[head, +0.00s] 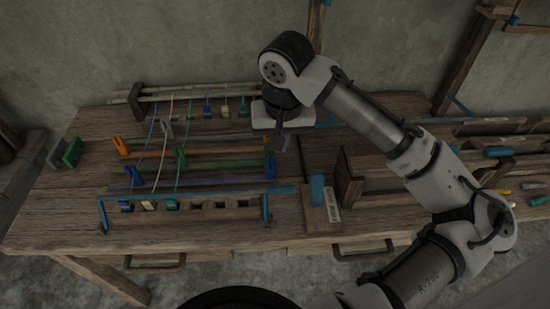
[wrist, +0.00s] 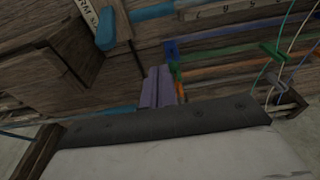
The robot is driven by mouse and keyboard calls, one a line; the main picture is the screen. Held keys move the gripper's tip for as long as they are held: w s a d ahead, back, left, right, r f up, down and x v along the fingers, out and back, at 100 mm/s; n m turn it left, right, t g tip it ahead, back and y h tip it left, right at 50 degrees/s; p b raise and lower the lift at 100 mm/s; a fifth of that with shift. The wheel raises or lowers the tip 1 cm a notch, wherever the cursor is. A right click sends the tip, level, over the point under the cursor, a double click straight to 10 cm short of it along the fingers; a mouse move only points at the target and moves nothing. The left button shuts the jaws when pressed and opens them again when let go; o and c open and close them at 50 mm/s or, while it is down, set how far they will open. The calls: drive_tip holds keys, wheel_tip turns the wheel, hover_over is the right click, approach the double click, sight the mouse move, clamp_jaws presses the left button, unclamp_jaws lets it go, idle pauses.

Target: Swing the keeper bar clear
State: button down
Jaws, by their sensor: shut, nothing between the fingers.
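A long blue bar (head: 200,193), which I take to be the keeper bar, runs across the front of the loom board above a row of slots. Blue uprights stand near its left part (head: 104,214) and right part (head: 266,208). Its right end reaches past the right upright. My gripper (head: 283,145) is shut and empty, pointing down over the board's right side, behind and apart from this bar. In the wrist view its purple fingers (wrist: 157,85) lie together near a blue clip (wrist: 171,50). A blue bar also shows at the wrist view's top (wrist: 155,11).
A wooden block with a blue tab (head: 317,190) and a label stands right of the bar's end. Orange, green and blue clips (head: 122,146) and strung threads cover the board. A wooden box (head: 350,178) and tool trays lie right. The front table strip (head: 180,235) is clear.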

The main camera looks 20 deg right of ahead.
drive_tip(key=shift+w+d, duration=0.1)
drive_tip(key=shift+d, duration=0.1)
idle(0.3)
drive_tip(key=f, duration=0.3)
drive_tip(key=w+f+p, duration=0.1)
drive_tip(key=f, duration=0.6)
drive_tip(key=shift+w+d, duration=0.15)
drive_tip(key=shift+d, duration=0.05)
drive_tip(key=s, duration=0.1)
drive_tip(key=s+p, duration=0.1)
drive_tip(key=s+a+r, duration=0.1)
drive_tip(key=shift+s+a+p, duration=0.1)
drive_tip(key=shift+s+p, duration=0.25)
drive_tip(key=shift+s, duration=0.05)
